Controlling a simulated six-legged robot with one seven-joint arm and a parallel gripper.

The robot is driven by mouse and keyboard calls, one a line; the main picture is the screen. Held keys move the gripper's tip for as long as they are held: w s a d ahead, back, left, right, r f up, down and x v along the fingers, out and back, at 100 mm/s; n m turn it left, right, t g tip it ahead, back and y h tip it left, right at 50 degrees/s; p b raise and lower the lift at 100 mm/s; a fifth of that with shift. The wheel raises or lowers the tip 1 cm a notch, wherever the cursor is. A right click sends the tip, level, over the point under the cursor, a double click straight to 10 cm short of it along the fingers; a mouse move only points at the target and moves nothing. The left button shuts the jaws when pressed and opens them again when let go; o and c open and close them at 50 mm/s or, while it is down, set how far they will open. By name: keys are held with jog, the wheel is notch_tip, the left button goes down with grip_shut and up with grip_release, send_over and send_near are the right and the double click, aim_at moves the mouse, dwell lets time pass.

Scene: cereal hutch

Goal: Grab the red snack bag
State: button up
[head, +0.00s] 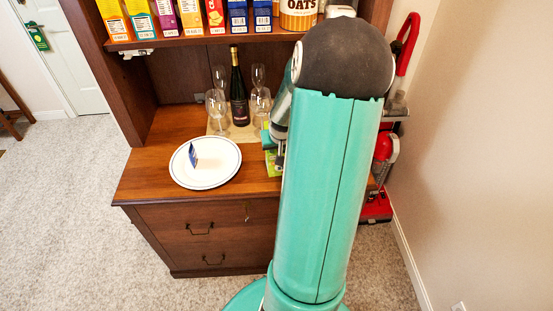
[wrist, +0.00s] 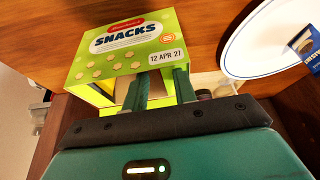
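I see no red snack bag in either view. A green box (wrist: 125,50) with "SNACKS" lettering, a red logo and a "12 APR 27" date label is at the upper left of the wrist view. Its green edge (head: 271,163) shows in the head view on the cabinet top, mostly hidden behind my arm. My gripper (wrist: 161,76) has its two fingers apart, with a gap between them, at the date-label edge of the box. I cannot tell whether they touch it. In the head view my gripper is largely hidden by my arm.
A white plate (head: 222,176) with a small blue-and-white card (head: 194,154) is left of the box. A dark bottle (head: 238,90) and several glasses stand behind. A shelf (head: 170,40) of cereal boxes overhangs. A red vacuum cleaner (head: 385,147) stands at the right wall.

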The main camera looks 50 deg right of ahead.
aim_at(277, 152)
jog(key=x, duration=0.5)
jog(key=shift+f, duration=0.1)
grip_shut()
notch_tip(277, 152, up, 18)
dwell(0.7)
